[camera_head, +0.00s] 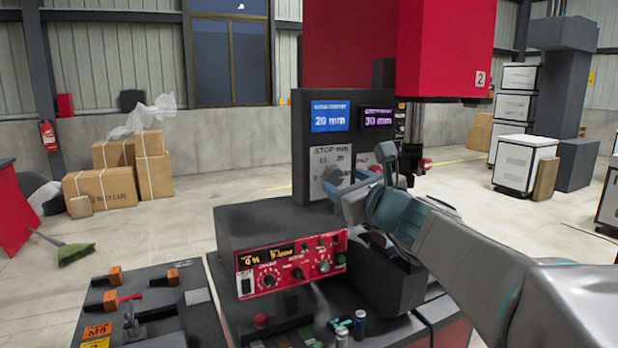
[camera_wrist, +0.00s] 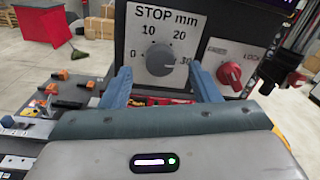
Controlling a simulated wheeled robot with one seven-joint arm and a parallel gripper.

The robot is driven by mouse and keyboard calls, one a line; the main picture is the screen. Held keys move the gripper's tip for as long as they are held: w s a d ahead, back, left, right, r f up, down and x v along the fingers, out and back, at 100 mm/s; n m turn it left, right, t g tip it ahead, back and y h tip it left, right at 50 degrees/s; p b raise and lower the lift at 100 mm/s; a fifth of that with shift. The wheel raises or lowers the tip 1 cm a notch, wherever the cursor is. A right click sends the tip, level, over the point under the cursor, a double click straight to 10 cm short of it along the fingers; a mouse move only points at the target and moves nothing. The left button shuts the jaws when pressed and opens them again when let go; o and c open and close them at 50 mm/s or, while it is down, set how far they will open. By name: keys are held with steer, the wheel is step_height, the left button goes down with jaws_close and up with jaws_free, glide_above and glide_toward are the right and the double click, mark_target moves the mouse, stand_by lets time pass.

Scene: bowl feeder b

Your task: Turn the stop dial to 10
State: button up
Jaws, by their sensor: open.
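The stop dial (camera_wrist: 160,57) is a round dark grey knob on a pale plate (camera_wrist: 138,22) marked STOP mm, with 0, 10, 20 and 30 around it. In the wrist view its pointer seems to face the 30 side, but the mark is small. The dial is partly hidden behind my arm's end in the head view (camera_head: 333,176). My gripper (camera_wrist: 160,71) is open, with one blue finger on each side of the dial's lower part. I cannot tell whether the fingers touch it. My gripper also shows in the head view (camera_head: 346,187).
A red LOCK knob (camera_wrist: 229,74) sits right of the dial. Above are a blue screen reading 20 mm (camera_head: 332,117) and a purple screen reading 30 mm (camera_head: 378,117). A red control panel (camera_head: 291,265) lies below. A red machine head (camera_head: 445,50) overhangs at right.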

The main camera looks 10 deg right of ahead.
mark_target(336, 177)
steer(key=shift+x, duration=1.65)
steer(key=c, duration=1)
